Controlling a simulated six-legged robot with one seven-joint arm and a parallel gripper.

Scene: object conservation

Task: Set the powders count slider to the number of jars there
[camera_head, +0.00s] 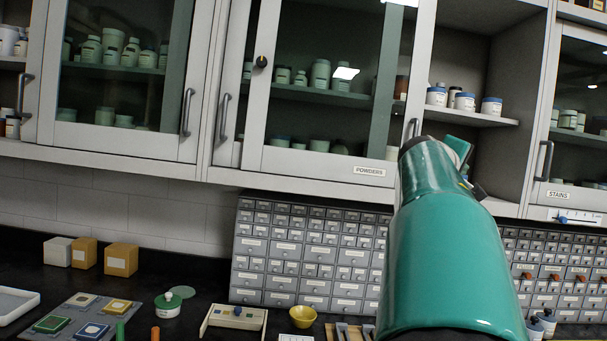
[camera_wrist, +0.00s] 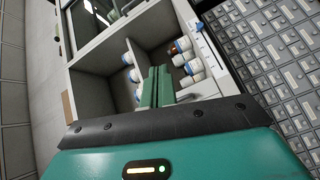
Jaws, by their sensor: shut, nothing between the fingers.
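The POWDERS label (camera_head: 370,171) is on the lower rail of a glass-fronted wall cabinet (camera_head: 225,150). Several pale jars (camera_head: 320,75) show dimly behind its glass, on two levels. Several white jars with blue labels or lids (camera_head: 437,96) stand in the open bay to its right. No powders slider can be made out in the head view; my arm covers the area right of the label. The wrist view has a pale scale strip with a blue knob (camera_wrist: 200,27) on the cabinet edge; its label is unreadable. My gripper (camera_head: 458,147) is shut and empty before the open bay; its green fingers (camera_wrist: 157,72) also show in the wrist view.
Another slider with a blue knob (camera_head: 563,219) is under the STAINS label (camera_head: 558,195) at the right. Grey drawer units (camera_head: 300,250) stand below the cabinets. The black counter holds boxes (camera_head: 120,259), a yellow bowl (camera_head: 303,317) and small items. Jars (camera_wrist: 187,55) fill the bay near my fingers.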

